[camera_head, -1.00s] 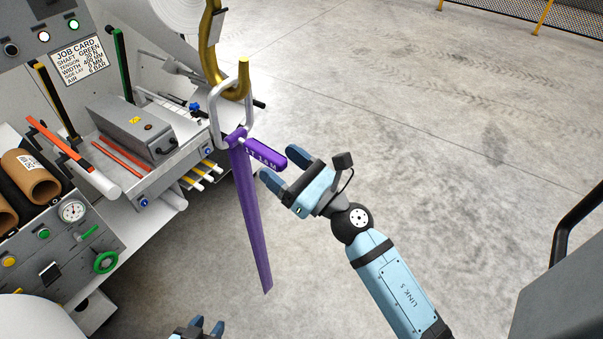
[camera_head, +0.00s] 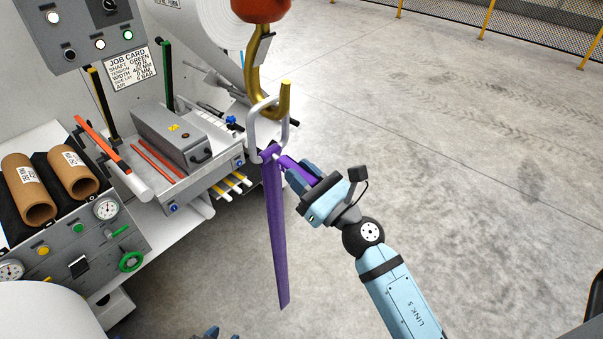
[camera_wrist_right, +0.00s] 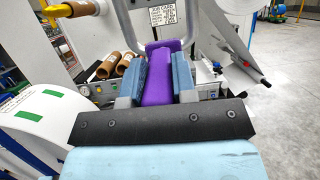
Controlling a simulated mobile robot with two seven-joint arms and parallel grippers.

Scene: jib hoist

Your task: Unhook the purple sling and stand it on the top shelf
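The purple sling (camera_head: 274,225) hangs down from a grey metal link (camera_head: 252,128), which sits on the gold hook (camera_head: 258,75). A purple handle sticks out sideways from the sling's top. My right gripper (camera_head: 303,175) is around this handle, and its fingers look closed against both sides. In the right wrist view the purple handle (camera_wrist_right: 158,82) fills the space between the fingers. Most of the handle is hidden by the fingers in the head view. My left gripper (camera_head: 222,333) barely shows at the bottom edge, and its opening is cut off. I cannot make out a top shelf.
A machine with a grey box (camera_head: 170,135), cardboard cores (camera_head: 28,190) and a gauge panel (camera_head: 85,240) stands at the left, close to the sling. A red hoist block (camera_head: 262,8) is above the hook. Open concrete floor (camera_head: 450,140) lies to the right.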

